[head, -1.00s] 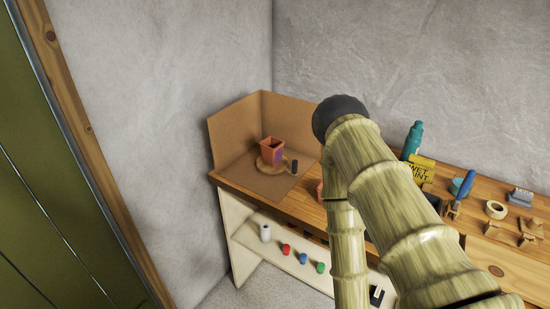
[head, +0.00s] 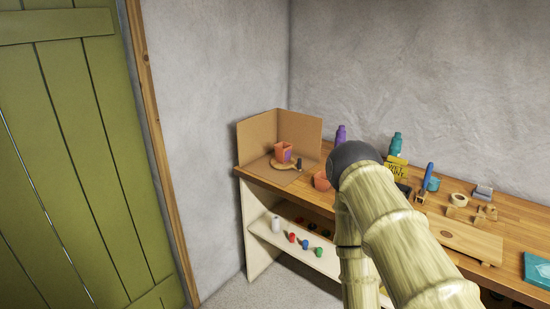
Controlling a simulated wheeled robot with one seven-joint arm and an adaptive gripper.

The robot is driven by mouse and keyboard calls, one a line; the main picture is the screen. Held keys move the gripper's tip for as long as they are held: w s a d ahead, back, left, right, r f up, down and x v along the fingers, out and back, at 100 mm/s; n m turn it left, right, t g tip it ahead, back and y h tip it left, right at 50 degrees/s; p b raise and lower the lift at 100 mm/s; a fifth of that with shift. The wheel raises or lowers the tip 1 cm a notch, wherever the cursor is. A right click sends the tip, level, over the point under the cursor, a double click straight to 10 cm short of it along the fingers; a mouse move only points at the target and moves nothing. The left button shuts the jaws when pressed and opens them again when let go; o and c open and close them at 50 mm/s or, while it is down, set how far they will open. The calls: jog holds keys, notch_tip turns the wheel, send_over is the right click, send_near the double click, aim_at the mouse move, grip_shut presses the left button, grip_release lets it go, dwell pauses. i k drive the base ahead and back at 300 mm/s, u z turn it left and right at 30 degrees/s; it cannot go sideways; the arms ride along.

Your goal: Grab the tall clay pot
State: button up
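A square, upright clay pot (head: 284,151) with an orange front and a purple patch on its side stands at the left end of the bench. It is on a round wooden board (head: 282,165) inside a folded cardboard screen (head: 259,134). A second orange clay pot (head: 321,181) stands to its right, partly hidden behind my arm, and looks lower and rounder. My arm crosses the right half of the head view, with a dark rounded joint in front of the bench. My gripper is not visible.
The wooden bench (head: 478,214) also holds a purple bottle (head: 341,134), a teal bottle (head: 396,144), a yellow sign (head: 396,169), and a tape roll (head: 459,199). A small dark-handled item (head: 299,164) is beside the pot. Small paint jars line the shelf below. A green door (head: 75,160) is at left.

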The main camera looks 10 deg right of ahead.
aim_at(283, 150)
jog(key=u, duration=0.75)
jog(key=i, duration=1.3)
jog(key=z, duration=0.15)
